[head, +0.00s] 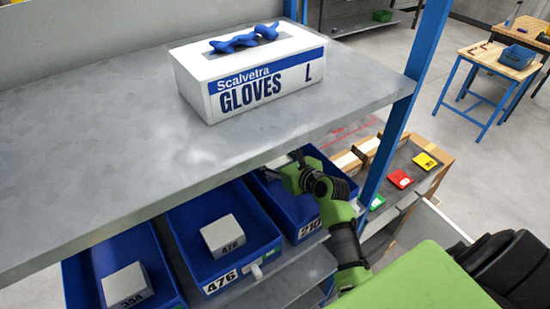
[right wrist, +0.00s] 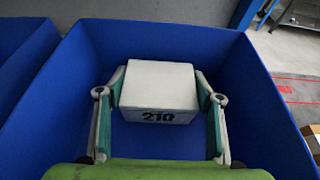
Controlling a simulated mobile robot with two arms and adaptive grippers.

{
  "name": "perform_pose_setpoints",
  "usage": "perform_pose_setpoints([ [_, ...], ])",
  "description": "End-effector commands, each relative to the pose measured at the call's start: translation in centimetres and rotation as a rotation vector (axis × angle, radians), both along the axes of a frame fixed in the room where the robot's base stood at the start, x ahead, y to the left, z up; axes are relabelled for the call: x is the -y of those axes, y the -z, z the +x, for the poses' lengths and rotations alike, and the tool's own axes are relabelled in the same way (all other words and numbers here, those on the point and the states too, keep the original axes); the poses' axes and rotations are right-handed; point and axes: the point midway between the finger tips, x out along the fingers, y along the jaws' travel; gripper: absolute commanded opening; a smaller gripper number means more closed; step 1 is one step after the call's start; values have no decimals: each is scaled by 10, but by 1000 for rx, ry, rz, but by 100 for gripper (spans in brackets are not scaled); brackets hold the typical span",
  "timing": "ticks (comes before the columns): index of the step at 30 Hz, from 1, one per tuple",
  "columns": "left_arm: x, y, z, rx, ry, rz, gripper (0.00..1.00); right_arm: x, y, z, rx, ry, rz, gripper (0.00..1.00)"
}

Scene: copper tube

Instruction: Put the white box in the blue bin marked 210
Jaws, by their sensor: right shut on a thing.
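The white box (right wrist: 160,84), marked 210 on its front, is between the two fingers of my right gripper (right wrist: 160,97), which is shut on it. The box and fingers are inside the blue bin (right wrist: 55,115) in the right wrist view, with blue walls around them. I cannot tell whether the box touches the bin floor. In the head view my right gripper (head: 295,177) reaches into the blue bin marked 210 (head: 310,229), under the shelf edge, and the box is hidden there. My left gripper is not in view.
A grey shelf (head: 110,130) overhangs the bins and carries a gloves box (head: 262,75). To the left stand a blue bin marked 476 (head: 187,235) and another bin (head: 80,275), each holding a white box. A blue post (head: 385,165) rises right of my arm.

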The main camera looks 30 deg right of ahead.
Motion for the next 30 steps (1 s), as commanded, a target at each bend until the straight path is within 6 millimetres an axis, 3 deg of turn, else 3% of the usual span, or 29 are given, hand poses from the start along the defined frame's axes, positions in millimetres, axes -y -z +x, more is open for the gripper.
perform_pose_setpoints([
  [10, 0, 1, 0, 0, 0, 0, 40, 0, 3, 0, 2, 1, 1, 31],
  [11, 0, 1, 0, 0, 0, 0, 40, 0, 4, 0, 0, 1, 0, 68],
  [12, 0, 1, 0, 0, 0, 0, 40, 0, 4, 0, 0, 1, 0, 77],
  [24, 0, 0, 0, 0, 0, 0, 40, 0, -1, 0, 1, 0, -2, 77],
  [30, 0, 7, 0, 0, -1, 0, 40, 2, -7, -21, 1, 2, -1, 77],
])
